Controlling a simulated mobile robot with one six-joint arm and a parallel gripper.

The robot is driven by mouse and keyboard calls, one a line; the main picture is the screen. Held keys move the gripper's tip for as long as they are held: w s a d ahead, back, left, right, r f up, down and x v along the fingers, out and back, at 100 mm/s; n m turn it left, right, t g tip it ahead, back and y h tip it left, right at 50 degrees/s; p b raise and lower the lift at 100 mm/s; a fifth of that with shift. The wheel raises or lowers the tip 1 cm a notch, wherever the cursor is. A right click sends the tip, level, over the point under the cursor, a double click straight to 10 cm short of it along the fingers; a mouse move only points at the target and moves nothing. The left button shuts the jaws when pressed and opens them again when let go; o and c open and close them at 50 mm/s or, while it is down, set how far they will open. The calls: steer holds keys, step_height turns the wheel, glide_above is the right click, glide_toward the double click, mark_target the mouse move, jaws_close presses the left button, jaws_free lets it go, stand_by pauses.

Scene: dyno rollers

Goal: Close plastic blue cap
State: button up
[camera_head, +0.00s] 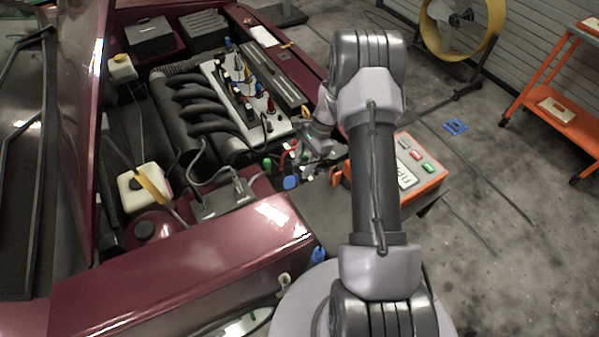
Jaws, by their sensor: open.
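A round blue cap (290,182) shows at the front right of the engine bay, close to the car's maroon front edge. Whether it is open or closed cannot be told at this size. My gripper (300,152) is over the right side of the bay, a little above the blue cap in the picture and apart from it. It is open, with nothing visible between its fingers. My own wrist and arm hide part of the area behind the gripper. A second small blue item (318,254) sits lower, by the car's front edge.
The engine (182,115) carries several coloured connectors and cables. A white reservoir (143,188) stands on the left. An orange box with buttons (421,172) is right of my arm. A yellow fan (460,28) and an orange cart (545,80) stand on open floor.

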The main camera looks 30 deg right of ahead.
steer(key=x, duration=0.2)
steer(key=shift+a+f, duration=0.1)
steer(key=shift+f, duration=0.15)
jaws_close()
steer(key=shift+d+f+y+b, duration=0.8)
steer(key=shift+f+b, duration=0.25)
steer(key=shift+b, duration=0.3)
steer(key=shift+d+f+y+b, duration=0.6)
steer(key=shift+d+f+b, duration=0.4)
steer(key=shift+b, duration=0.35)
steer(key=shift+f, duration=0.2)
